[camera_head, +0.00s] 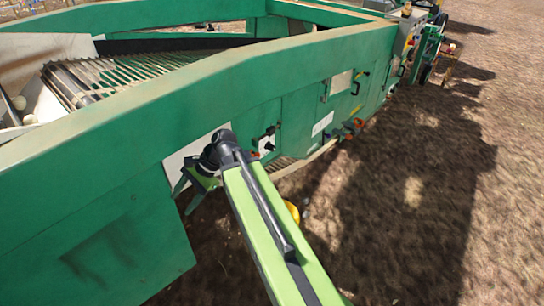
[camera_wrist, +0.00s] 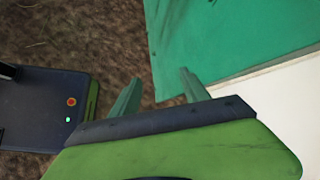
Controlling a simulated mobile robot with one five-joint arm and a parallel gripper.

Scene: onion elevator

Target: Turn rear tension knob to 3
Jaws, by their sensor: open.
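My gripper (camera_head: 184,198) is at the end of my light-green arm, in front of the green machine's side wall, near a white plate (camera_head: 182,155). In the wrist view its two green fingers (camera_wrist: 160,78) stand apart with nothing between them. The green panel (camera_wrist: 220,45) and a white surface (camera_wrist: 290,105) lie beyond and to the right of the fingers. A small red-orange part (camera_head: 268,147) shows on the machine just right of my wrist. I cannot tell which part is the rear tension knob; no numbered dial is readable.
The long green machine (camera_head: 110,120) runs from lower left to upper right, with a slatted conveyor (camera_head: 115,75) inside. Red-orange parts (camera_head: 358,122) and dark handles stick out farther along its side. A yellow object (camera_head: 292,211) is low beside my arm. Bare soil (camera_head: 480,220) is open at right.

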